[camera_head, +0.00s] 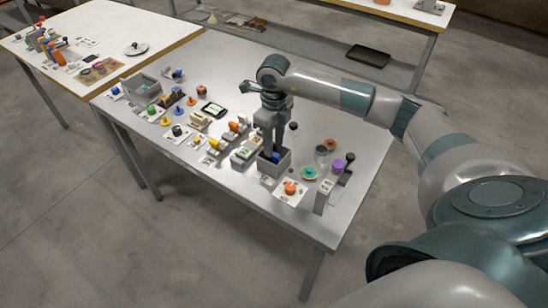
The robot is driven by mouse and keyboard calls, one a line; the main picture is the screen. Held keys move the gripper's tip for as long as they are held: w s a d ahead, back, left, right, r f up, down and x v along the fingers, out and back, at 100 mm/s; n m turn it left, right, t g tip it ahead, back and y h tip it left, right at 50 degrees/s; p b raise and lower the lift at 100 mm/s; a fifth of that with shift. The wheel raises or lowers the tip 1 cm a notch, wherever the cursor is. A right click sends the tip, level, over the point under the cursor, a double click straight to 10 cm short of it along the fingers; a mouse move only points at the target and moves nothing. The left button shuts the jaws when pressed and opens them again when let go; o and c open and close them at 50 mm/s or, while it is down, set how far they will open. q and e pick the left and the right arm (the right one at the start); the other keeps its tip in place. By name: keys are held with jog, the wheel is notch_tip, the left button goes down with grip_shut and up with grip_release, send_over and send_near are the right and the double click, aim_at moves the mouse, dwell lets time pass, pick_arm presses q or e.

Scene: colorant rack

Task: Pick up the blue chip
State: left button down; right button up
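A small blue piece (276,158), which looks like the blue chip, shows inside a small grey open box (268,171) near the front right of the grey table. My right gripper (272,153) points straight down with its fingertips at the box opening, right by the blue piece. The fingers hide part of the piece. The view is too small to tell whether they are closed on it or only beside it. My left gripper is not in view.
An orange knob on a white card (290,189), a teal and orange disc (308,174) and a grey post (323,196) stand close right of the box. Several coloured pieces and a grey bin (142,87) fill the left. The table's right rear is clear.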

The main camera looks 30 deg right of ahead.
aim_at(274, 160)
notch_tip(274, 160, down, 4)
jog(key=shift+p, duration=0.65)
jog(key=shift+f, duration=0.75)
jog(key=shift+c, duration=0.6)
grip_shut()
